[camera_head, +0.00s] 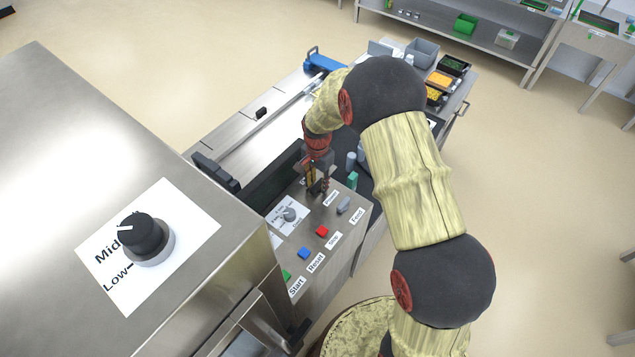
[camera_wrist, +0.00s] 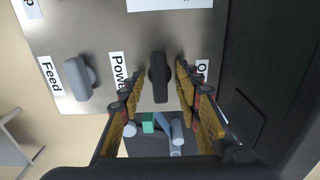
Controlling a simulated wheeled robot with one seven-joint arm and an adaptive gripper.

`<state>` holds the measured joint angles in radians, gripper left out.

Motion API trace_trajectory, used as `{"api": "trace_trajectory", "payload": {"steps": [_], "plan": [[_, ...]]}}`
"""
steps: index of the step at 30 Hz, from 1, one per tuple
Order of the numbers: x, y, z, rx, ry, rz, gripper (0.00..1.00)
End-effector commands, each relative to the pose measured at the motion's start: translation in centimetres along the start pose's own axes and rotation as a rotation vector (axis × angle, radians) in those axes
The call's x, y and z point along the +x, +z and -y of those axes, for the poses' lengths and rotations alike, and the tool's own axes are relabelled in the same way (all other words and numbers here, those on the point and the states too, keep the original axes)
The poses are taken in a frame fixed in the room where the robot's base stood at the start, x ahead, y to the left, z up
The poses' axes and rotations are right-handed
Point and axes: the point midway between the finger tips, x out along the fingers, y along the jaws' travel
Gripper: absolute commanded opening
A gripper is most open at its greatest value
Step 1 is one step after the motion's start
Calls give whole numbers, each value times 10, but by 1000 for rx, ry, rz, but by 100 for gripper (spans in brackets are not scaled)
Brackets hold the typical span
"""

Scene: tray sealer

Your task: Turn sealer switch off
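The sealer's control panel (camera_head: 324,218) shows in the head view, with my gripper (camera_head: 317,188) lowered to its far end. In the wrist view a black switch knob (camera_wrist: 159,78) stands upright in the picture beside the "Power" label (camera_wrist: 119,76). My gripper's two fingers (camera_wrist: 160,82) are on either side of this knob, with a small gap visible on each side. The gripper is open. A label starting with "O" (camera_wrist: 202,72) is partly covered by the right finger.
A grey Feed switch (camera_head: 344,205) is close by on the panel; it also shows in the wrist view (camera_wrist: 79,79). A large black dial (camera_head: 143,238) sits on the metal housing.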

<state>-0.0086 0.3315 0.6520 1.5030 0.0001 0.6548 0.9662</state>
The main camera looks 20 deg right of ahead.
Motion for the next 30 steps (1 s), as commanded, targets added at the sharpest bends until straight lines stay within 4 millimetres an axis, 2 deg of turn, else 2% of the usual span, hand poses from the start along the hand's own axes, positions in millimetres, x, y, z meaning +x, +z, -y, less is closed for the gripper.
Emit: {"api": "trace_trajectory", "payload": {"steps": [4,8,15,21,25,30], "plan": [[-4,0,0,0,-1,-1,33],[-20,-1,1,0,-3,-2,33],[-68,0,1,0,-3,-2,33],[-102,0,1,0,-1,-1,33],[-114,0,0,0,-1,-1,33],[-120,0,0,0,1,0,33]]}}
